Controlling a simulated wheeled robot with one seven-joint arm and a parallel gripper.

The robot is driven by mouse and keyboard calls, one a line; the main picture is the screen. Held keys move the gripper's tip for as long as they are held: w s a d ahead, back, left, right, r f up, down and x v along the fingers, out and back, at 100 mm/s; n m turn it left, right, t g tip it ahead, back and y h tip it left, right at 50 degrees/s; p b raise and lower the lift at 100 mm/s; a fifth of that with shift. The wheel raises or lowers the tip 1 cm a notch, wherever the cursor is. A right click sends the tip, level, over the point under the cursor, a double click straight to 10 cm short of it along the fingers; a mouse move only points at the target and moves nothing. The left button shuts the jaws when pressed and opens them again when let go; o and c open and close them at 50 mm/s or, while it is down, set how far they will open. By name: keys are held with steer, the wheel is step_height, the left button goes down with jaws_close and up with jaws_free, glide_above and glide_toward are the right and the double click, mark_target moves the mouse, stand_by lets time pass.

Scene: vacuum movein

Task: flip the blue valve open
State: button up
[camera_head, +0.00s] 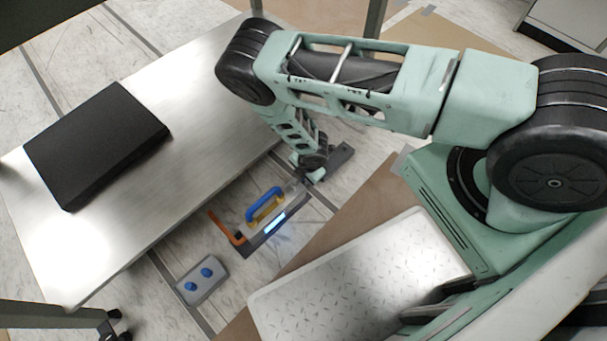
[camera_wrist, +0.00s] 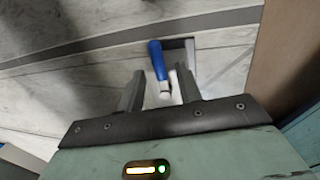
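In the wrist view, the blue valve handle (camera_wrist: 157,60) stands nearly upright, tilted slightly left, above a pale metal fitting (camera_wrist: 171,88). My gripper (camera_wrist: 160,74) is open. Its two dark fingers lie left and right of the handle's lower part and the fitting, with visible gaps on both sides. I cannot tell the depth between fingertips and handle. In the head view, a blue handle (camera_head: 263,204) beside a yellow part sits near the end of my arm, beyond the metal table's edge; I cannot tell whether it is the same handle. My fingers are not clear there.
A metal table (camera_head: 190,130) with a black box (camera_head: 95,145) on it fills the left. A grey box with two blue knobs (camera_head: 203,279) and an orange bent part (camera_head: 229,230) lie near its edge. Brown sheeting (camera_head: 365,208) covers some of the marble floor.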

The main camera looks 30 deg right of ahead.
steer(key=s+r+p, duration=0.1)
steer(key=r+p, duration=0.2)
steer(key=r, duration=0.5)
steer(key=s+d+r+p, duration=0.1)
steer(key=s+r+p, duration=0.1)
steer(key=r, duration=0.7)
steer(key=shift+p, duration=0.8)
steer(key=shift+s, duration=0.1)
steer(key=s+a+r+m, duration=0.1)
steer(key=a+r+m, duration=0.45)
steer(key=r, duration=0.75)
steer(key=a+r+m, duration=0.4)
steer(key=a+r, duration=0.2)
steer(key=r, duration=0.8)
steer(key=s+d+r+m+g, duration=0.2)
steer(key=s+r+m, duration=0.3)
steer(key=s+r, duration=1.15)
step_height(320, 180, up, 29)
steer(key=w+p, duration=0.1)
steer(key=p, duration=2.7)
steer(key=shift+w, duration=0.3)
